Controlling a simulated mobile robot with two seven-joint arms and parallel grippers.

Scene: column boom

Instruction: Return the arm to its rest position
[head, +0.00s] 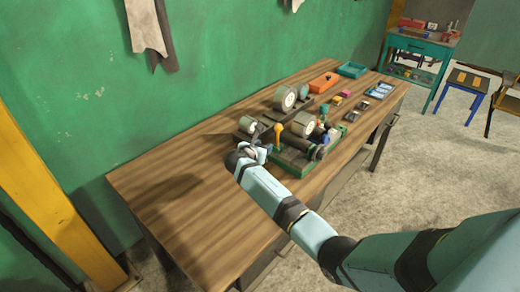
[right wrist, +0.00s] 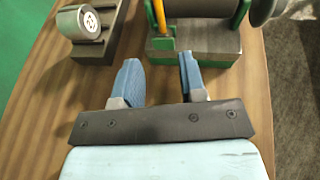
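My right arm reaches in from the lower right of the head view. Its gripper (head: 247,156) is over the wooden workbench (head: 190,200), just left of a machine with a green base (head: 292,164). In the right wrist view the two blue fingers of the right gripper (right wrist: 160,75) stand apart with nothing between them, and bare bench top shows below. The machine (right wrist: 205,45) lies just beyond the fingertips, with an upright orange-yellow handle. My left gripper is not in view.
A numbered roller on a dark stand (right wrist: 90,45) is ahead to the left in the wrist view. An orange tray (head: 325,82), a teal tray (head: 352,69) and small coloured parts lie farther along the bench. Its near left end is clear. A green wall (head: 220,50) runs behind.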

